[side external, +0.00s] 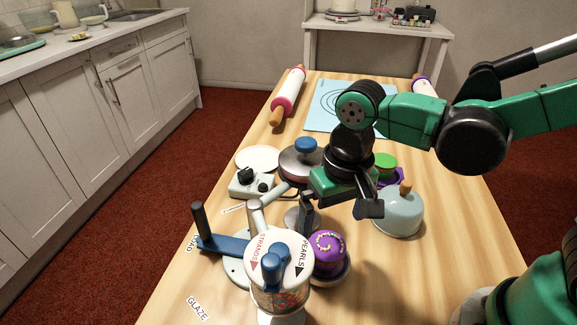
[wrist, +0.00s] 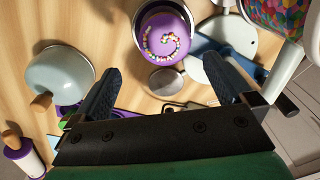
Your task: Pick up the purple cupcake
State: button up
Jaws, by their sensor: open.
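The purple cupcake (side external: 328,253) has a curl of small coloured beads on top. My gripper (side external: 338,214) is open and empty, above and behind the cupcake in the side view. In the wrist view the cupcake (wrist: 165,45) lies beyond my open fingertips (wrist: 160,76), roughly between them in the picture. Nothing is between the fingers.
The dispenser (wrist: 280,15) stands close beside the cupcake, with a blue lever arm (side external: 222,244) to its left. A pale blue dome (side external: 398,212) with a wooden knob stands right of my gripper. A metal disc with a blue knob (side external: 305,146) is behind. Rolling pins lie farther back.

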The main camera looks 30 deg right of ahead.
aim_at(327, 245)
jog(key=shift+s+a+f+g, duration=0.2)
jog(key=shift+a+f+g, duration=0.1)
jog(key=shift+a+f, duration=0.25)
jog(key=shift+f, duration=2.6)
jog(key=c, duration=1.4)
jog(key=shift+o, duration=0.2)
jog(key=shift+r, duration=0.1)
